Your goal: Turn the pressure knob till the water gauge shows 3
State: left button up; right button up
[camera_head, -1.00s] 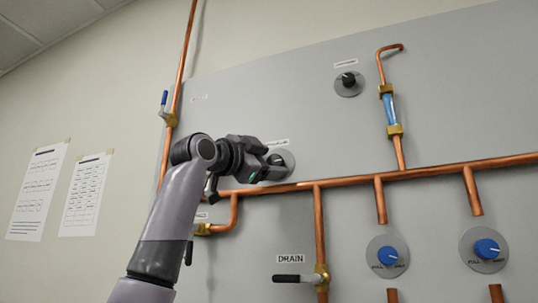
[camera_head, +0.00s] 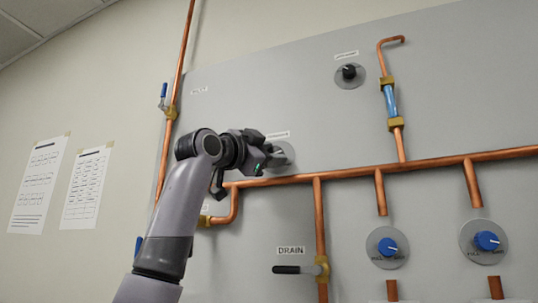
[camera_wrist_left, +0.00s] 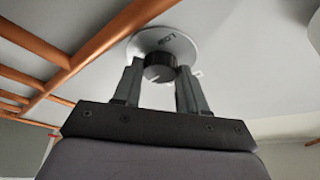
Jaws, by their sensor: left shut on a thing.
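The pressure knob is a black knob (camera_wrist_left: 159,69) with a white pointer line on a round pale plate (camera_wrist_left: 180,45) with printed lettering. In the head view its plate (camera_head: 288,151) shows partly behind my left gripper (camera_head: 274,156), and the knob is mostly hidden. In the left wrist view my left gripper (camera_wrist_left: 158,80) has one finger on each side of the knob and is shut on it. The water gauge (camera_head: 390,101) is a clear tube with blue liquid between brass fittings, upper right. I cannot read its numbers. My right gripper is out of view.
Copper pipes (camera_head: 400,168) run across the grey panel just below the gripper. Another black knob (camera_head: 349,72) is at upper right. Two blue knobs (camera_head: 388,247) (camera_head: 487,241) and a DRAIN lever (camera_head: 287,270) are lower down. Papers (camera_head: 37,185) hang left.

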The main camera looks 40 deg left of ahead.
pick_arm(q)
jog(key=shift+w+d+f+n+g+y, duration=0.2)
jog(key=shift+n+y, duration=1.55)
jog(key=shift+n, duration=2.05)
jog(key=shift+s+d+r+n+g+y, duration=0.15)
jog(key=shift+n+g+y, duration=0.2)
jog(key=shift+n+y, duration=2.4)
jog(key=shift+w+d+f+n+g+y, duration=0.2)
jog(key=shift+n+y, duration=0.5)
jog(key=shift+n, duration=4.15)
jog(key=shift+s+r, duration=0.1)
jog(key=shift+r, duration=0.05)
jog(key=o, duration=1.1)
jog(key=shift+c, duration=0.2)
